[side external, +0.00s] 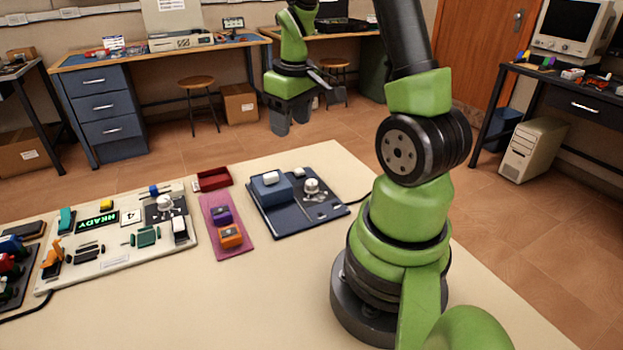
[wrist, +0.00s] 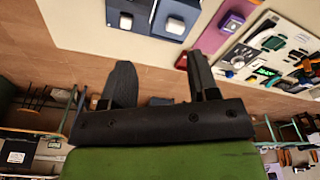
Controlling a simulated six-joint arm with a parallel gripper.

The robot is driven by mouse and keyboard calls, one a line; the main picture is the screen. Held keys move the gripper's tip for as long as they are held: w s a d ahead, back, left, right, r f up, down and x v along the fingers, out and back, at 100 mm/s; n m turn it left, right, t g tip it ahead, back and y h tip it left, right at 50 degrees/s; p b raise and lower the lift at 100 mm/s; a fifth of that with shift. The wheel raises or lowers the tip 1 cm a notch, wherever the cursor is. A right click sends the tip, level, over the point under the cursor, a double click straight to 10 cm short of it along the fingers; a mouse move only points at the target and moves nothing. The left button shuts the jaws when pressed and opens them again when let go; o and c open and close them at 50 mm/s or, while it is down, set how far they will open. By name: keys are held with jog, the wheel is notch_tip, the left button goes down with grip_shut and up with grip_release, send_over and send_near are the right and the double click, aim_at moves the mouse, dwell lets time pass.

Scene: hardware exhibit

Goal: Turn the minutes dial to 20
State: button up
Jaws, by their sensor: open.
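Two round white knobs show in the side external view, and no minutes label is readable on either. One knob (side external: 311,186) is on the dark blue board (side external: 290,222) with a blue box. The other knob (side external: 165,202) is on a dark square of the cream panel (side external: 112,262). I cannot tell which is the minutes dial or what it reads. My gripper (side external: 294,114) is open and empty, raised above and behind the table, apart from both boards. In the wrist view, its two dark fingers (wrist: 161,78) are spread, with the boards beyond them.
A pink mat (side external: 226,245) with a purple and an orange block lies between the boards, with a red tray (side external: 213,179) behind it. The blue box (side external: 270,187) stands near the first knob. The table (side external: 215,305) is bare in front.

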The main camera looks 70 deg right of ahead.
jog(key=g, duration=0.1)
send_over(312, 182)
notch_tip(312, 182, down, 6)
jog(key=f, duration=0.1)
jog(key=shift+y, duration=0.3)
notch_tip(312, 182, down, 9)
jog(key=shift+f, duration=0.1)
jog(key=c, duration=0.9)
